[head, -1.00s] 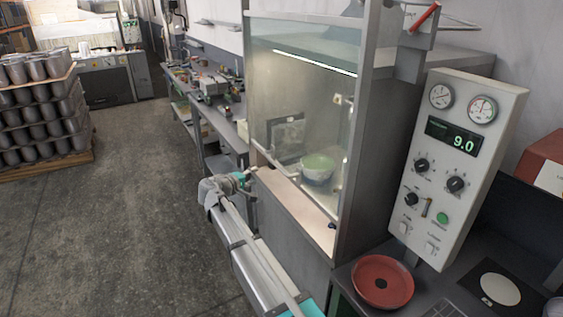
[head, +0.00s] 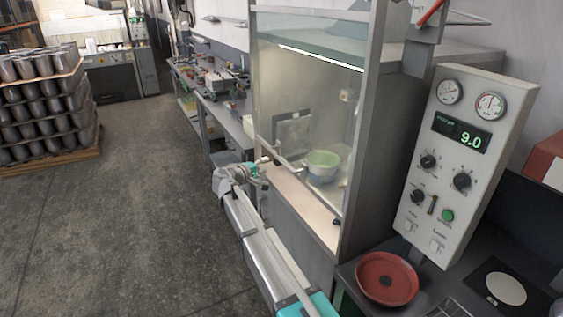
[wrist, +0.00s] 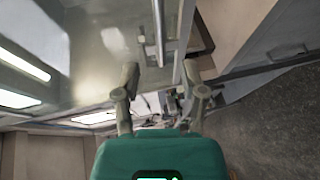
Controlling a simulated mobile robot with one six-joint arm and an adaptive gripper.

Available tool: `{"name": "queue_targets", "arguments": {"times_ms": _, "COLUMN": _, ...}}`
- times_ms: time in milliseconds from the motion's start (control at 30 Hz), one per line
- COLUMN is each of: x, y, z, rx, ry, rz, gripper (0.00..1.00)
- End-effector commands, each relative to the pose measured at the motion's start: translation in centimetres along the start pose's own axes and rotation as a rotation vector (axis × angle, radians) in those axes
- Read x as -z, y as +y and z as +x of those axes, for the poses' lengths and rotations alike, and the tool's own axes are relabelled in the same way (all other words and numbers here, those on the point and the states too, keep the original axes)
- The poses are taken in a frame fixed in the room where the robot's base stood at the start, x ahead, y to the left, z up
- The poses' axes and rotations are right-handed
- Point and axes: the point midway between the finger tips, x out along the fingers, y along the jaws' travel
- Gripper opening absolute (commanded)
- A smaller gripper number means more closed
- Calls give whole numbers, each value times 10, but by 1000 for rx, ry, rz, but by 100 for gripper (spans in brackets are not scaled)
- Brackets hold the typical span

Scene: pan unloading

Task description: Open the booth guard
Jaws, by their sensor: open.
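The booth guard (head: 300,100) is a clear pane on the front of the grey booth. Its lower edge has a slanting rail (head: 284,158), just above the pale sill, and it looks lowered. My gripper (head: 264,172) is in front of the left part of that rail. In the wrist view, my gripper (wrist: 160,80) has its two fingers apart with nothing between the tips. A slim metal bar (wrist: 158,30), seemingly the guard's handle, lies ahead between the finger lines. Whether a finger touches it I cannot tell.
Inside the booth a pale green bowl (head: 322,164) stands behind the pane. A control panel (head: 455,165) reading 9.0 and a red round dish (head: 387,279) are at right. A cluttered bench (head: 215,95) runs beyond the booth.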

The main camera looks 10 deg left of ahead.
Motion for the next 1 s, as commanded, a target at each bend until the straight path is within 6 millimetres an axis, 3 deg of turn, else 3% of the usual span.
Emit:
{"name": "queue_targets", "arguments": {"times_ms": 500, "x": 0, "y": -1, "z": 79, "rx": 0, "ry": -3, "rz": 1, "gripper": 54}}
{"name": "queue_targets", "arguments": {"times_ms": 733, "x": -1, "y": 0, "z": 96, "rx": 0, "ry": -3, "rz": 1, "gripper": 54}}
{"name": "queue_targets", "arguments": {"times_ms": 1000, "x": -2, "y": 0, "z": 99, "rx": 0, "ry": -3, "rz": 1, "gripper": 54}}
